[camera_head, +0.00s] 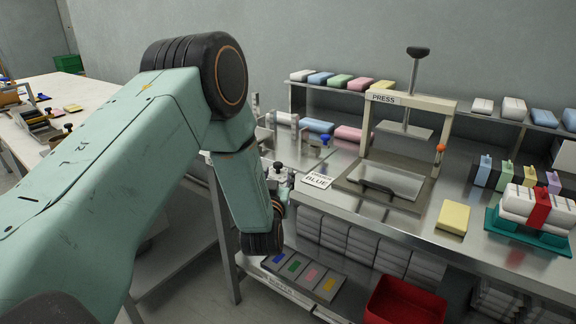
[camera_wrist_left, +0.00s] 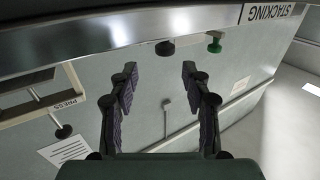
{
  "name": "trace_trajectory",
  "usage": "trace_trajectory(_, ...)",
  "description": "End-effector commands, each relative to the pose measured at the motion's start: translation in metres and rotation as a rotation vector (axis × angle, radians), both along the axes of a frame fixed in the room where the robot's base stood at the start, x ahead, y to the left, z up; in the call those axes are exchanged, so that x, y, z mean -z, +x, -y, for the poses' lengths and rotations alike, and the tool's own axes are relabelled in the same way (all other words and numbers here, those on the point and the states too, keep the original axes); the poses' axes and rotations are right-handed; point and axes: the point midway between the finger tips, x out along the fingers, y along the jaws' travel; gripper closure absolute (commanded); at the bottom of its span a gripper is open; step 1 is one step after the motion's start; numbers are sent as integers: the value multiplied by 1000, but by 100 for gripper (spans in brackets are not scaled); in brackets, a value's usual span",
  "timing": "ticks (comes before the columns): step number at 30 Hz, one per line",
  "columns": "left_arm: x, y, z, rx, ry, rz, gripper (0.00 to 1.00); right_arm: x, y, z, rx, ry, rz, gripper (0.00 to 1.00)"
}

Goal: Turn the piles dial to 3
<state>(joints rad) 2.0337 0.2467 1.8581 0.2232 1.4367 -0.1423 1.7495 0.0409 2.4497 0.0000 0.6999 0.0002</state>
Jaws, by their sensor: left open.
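My left gripper (camera_wrist_left: 158,80) is open in the left wrist view, with nothing between its two dark fingers. Beyond the fingertips a small black knob (camera_wrist_left: 165,48) sticks out under a metal edge; it may be the piles dial, but no numbers or pointer can be read. A green knob or button (camera_wrist_left: 214,42) is to its right, apart from the fingers. In the head view my left gripper (camera_head: 282,192) is mostly hidden behind my arm, at the bench's left end. The dial cannot be made out there. My right gripper is not in view.
An upside-down STACKING label (camera_wrist_left: 271,13) is in the wrist view. In the head view a press (camera_head: 450,104) stands on the steel bench, with a shelf of coloured packs behind it. A red bin (camera_head: 405,302) and a yellow pack (camera_head: 453,217) are to the right.

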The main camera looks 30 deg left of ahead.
Motion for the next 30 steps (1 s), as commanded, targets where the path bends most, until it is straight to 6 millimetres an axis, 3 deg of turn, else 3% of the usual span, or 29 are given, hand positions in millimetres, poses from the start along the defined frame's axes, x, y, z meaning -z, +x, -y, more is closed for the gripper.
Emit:
trace_trajectory(15, 0, 58, -31, -4, 0, 1, 52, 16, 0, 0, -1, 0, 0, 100)
trace_trajectory(26, -1, 65, -31, -1, 0, -1, 52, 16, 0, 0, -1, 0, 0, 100)
trace_trajectory(30, -1, 65, -31, -1, 0, -2, 63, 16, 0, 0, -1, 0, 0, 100)
